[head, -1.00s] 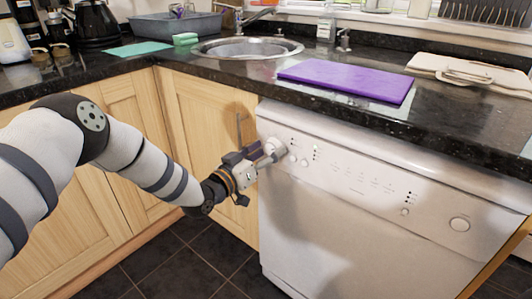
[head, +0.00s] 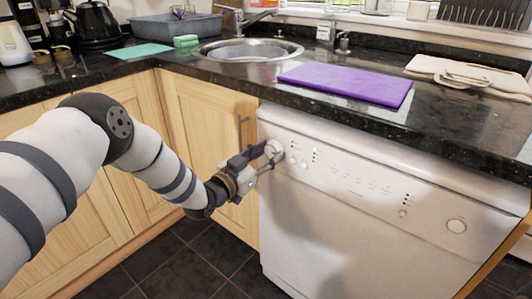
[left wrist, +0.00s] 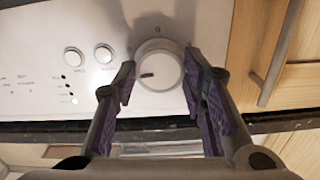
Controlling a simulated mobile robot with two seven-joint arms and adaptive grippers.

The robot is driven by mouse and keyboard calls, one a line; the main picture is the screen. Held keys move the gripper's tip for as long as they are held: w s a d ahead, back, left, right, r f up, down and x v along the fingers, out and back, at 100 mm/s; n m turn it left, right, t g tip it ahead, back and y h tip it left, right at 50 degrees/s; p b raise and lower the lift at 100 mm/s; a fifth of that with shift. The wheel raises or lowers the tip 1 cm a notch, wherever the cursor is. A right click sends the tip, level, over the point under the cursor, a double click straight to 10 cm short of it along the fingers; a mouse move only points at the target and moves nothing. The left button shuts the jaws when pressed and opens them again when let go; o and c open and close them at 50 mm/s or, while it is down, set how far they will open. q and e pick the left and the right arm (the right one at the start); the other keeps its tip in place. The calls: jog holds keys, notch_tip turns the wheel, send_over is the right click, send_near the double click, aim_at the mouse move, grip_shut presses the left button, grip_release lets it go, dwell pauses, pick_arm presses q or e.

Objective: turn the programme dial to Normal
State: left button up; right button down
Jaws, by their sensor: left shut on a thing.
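The programme dial (head: 276,148) is a round white knob at the left end of the white dishwasher's (head: 345,235) control panel. My left gripper (head: 270,155) reaches it from the left. In the left wrist view, the dial (left wrist: 162,58) sits between the two purple-padded fingertips of my left gripper (left wrist: 158,73), which is shut on it. A short dark pointer mark shows on the dial's face, pointing left in that view. The panel lettering is too small to read. My right gripper is not in view.
Two round buttons (left wrist: 104,53) sit beside the dial. A cabinet door with a metal handle (head: 239,128) is close to my left gripper. The dark worktop (head: 440,120) overhangs the panel and bears a purple board (head: 345,82). The floor in front is clear.

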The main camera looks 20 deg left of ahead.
pick_arm(q)
jog(key=m+p, duration=0.1)
jog(key=m, duration=0.4)
jog(key=shift+m, duration=0.3)
jog(key=m, duration=0.4)
jog(key=shift+d+m+p, duration=0.1)
jog(key=shift+m+p, duration=0.2)
jog(key=m, duration=0.4)
jog(key=shift+m, duration=2.4)
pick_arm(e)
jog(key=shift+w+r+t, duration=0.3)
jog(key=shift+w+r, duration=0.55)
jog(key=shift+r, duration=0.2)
pick_arm(q)
jog(key=o, duration=1.2)
jog(key=shift+c, duration=0.2)
jog(key=shift+s, duration=0.1)
